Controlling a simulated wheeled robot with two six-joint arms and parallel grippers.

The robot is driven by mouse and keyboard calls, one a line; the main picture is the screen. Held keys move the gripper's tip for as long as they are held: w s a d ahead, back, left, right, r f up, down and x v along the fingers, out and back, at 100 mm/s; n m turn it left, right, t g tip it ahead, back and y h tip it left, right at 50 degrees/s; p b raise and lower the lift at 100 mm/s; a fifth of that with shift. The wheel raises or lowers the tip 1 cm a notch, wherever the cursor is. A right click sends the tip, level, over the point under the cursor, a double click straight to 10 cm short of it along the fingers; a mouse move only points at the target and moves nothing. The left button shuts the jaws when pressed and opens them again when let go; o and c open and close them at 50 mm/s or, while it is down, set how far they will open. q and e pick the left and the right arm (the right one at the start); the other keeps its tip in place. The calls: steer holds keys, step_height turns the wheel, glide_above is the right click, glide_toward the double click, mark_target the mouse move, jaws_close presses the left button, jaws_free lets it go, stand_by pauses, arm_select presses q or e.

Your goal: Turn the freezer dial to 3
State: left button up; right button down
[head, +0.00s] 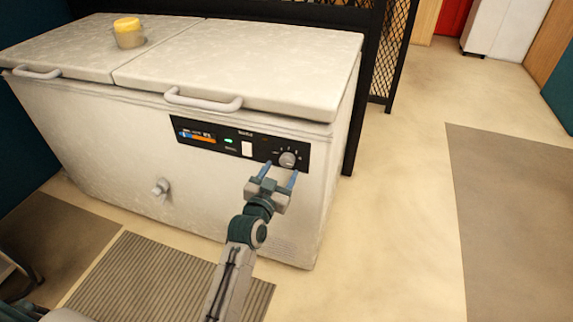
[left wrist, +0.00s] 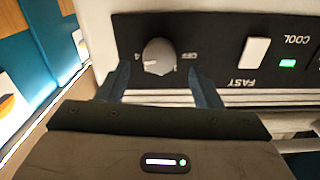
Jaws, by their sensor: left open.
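The white chest freezer (head: 110,130) fills the left and middle of the head view. Its black control panel (head: 213,140) is on the front near the right corner. The round grey dial (head: 288,159) sits at the panel's right end; it also shows in the left wrist view (left wrist: 158,56). Which number the dial points to cannot be read. My left gripper (head: 278,172) is open, with its blue fingers just below the dial in the head view. In the left wrist view the fingers (left wrist: 165,80) stand apart on either side of the dial, without visible contact. My right gripper is not in view.
The panel has a white switch (head: 246,149) and a lit green lamp (head: 228,141). A yellow-topped jar (head: 129,33) stands on the lid. A drain knob (head: 161,187) sticks out low on the front. A ribbed mat (head: 135,270) lies before the freezer. The floor at right is clear.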

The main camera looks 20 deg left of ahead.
mark_target(285, 164)
arm_select(q)
steer(key=shift+w+d, duration=0.15)
steer(key=shift+w, duration=1.95)
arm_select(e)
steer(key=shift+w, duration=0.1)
arm_select(q)
steer(key=c, duration=1)
steer(key=shift+r+n+p, duration=0.1)
steer(key=shift+n+p, duration=0.6)
steer(key=shift+p, duration=0.05)
steer(key=shift+n+p, duration=0.9)
steer(key=shift+n, duration=0.2)
steer(key=n+p, duration=0.1)
steer(key=n, duration=0.1)
steer(key=shift+n, duration=0.4)
steer(key=shift+n+p, duration=0.3)
steer(key=shift+p, duration=0.05)
steer(key=shift+n, duration=0.6)
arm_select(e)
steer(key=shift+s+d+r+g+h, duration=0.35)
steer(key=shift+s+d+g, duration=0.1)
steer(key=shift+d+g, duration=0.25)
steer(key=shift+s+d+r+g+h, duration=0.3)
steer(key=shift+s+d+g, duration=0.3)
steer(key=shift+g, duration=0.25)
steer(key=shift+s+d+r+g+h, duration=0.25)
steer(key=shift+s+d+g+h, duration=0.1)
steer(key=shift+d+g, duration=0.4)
